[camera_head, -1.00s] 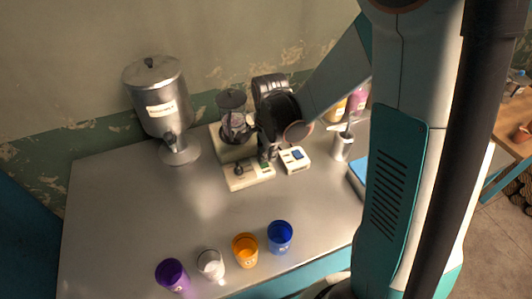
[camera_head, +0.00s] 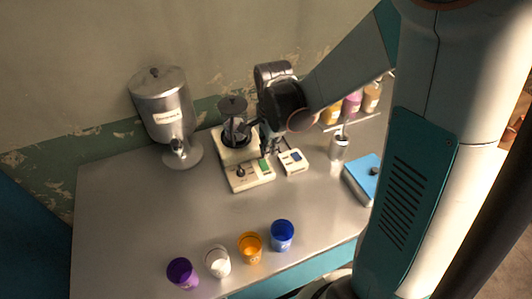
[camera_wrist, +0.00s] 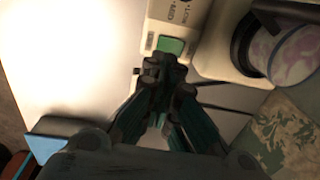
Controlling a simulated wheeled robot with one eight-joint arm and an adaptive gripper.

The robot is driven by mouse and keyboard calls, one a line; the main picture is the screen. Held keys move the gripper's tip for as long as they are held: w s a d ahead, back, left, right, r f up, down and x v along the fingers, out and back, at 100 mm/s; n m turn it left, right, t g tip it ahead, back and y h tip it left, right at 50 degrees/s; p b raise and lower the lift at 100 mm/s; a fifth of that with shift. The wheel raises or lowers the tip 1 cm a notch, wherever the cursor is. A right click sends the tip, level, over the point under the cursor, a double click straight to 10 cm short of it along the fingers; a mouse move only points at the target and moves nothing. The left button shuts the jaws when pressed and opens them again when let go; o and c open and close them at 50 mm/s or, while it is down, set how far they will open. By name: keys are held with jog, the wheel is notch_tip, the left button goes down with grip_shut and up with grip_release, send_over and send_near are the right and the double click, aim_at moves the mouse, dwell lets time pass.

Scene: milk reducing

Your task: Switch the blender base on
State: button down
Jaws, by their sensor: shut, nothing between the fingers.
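The cream blender base (camera_head: 250,181) stands at the back of the metal table, with a dark knob (camera_head: 241,172) and a green switch (camera_head: 264,165) on its front panel. The blender jar (camera_head: 234,112) stands upright behind that panel, and its round rim shows at the right of the wrist view (camera_wrist: 285,48). My gripper (camera_head: 269,148) is shut and empty, just behind and right of the switch in the head view. In the wrist view its fingertips (camera_wrist: 162,66) lie just below the green switch (camera_wrist: 171,45). I cannot tell whether they touch the panel.
A small white device with a blue display (camera_head: 293,161) sits close right of the base. A metal dispenser (camera_head: 166,112) stands left. Several cups, including a blue one (camera_head: 282,236), line the front edge. The table's middle is clear.

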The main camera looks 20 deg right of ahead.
notch_tip(320, 180, up, 7)
jog(key=s+p, duration=0.1)
jog(key=p, duration=0.1)
jog(key=shift+d, duration=0.15)
